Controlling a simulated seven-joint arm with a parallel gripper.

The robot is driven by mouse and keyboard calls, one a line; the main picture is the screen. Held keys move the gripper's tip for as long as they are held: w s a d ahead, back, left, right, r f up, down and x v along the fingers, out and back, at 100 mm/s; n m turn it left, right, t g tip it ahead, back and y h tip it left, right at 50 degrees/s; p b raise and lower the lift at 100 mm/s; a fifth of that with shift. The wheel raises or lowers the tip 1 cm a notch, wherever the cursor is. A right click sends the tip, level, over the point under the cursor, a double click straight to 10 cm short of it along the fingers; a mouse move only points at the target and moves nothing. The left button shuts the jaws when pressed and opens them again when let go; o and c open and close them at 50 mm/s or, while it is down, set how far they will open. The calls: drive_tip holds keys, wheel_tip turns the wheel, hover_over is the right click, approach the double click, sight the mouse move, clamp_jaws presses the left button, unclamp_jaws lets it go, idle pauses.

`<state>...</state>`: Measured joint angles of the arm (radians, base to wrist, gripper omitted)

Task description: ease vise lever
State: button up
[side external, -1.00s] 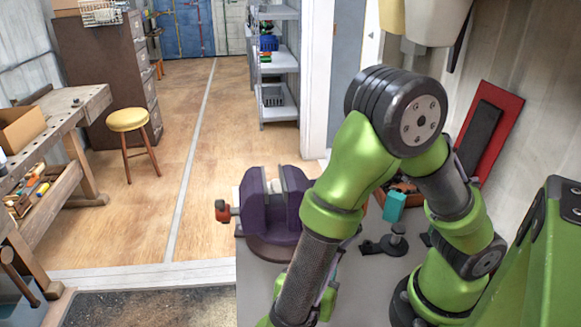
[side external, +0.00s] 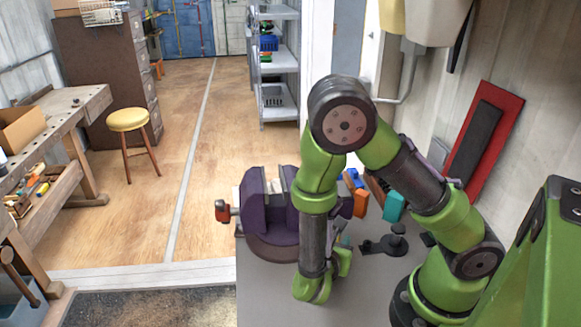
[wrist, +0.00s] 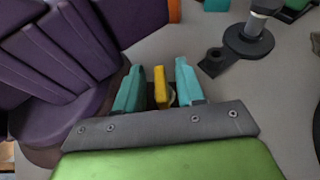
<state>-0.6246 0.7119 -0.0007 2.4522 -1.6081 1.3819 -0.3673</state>
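The purple vise (side external: 270,212) stands on the grey bench, with a red-ended part (side external: 222,211) sticking out on its left. In the wrist view the vise (wrist: 65,50) fills the upper left. My gripper (wrist: 158,66) points down at the bench close beside the vise, with its two teal fingers apart. A narrow yellow piece (wrist: 161,87) shows between the fingers, with gaps visible on both sides. I cannot tell whether it is the vise lever. In the side view my forearm hides part of the vise and most of the gripper.
A black stand with a round base (side external: 391,243) sits on the bench to the right; it also shows in the wrist view (wrist: 249,38). A teal block (side external: 395,206) and an orange and blue item (side external: 355,190) lie behind. The bench front is mostly clear.

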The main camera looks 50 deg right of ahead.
clamp_jaws()
drive_tip(key=shift+n+t, duration=0.7)
drive_tip(key=shift+t, duration=0.1)
drive_tip(key=shift+y, duration=0.3)
unclamp_jaws()
drive_tip(key=shift+a, duration=0.1)
drive_tip(key=v, duration=1.6)
drive_tip(key=shift+s+a, duration=0.25)
drive_tip(key=shift+a, duration=0.1)
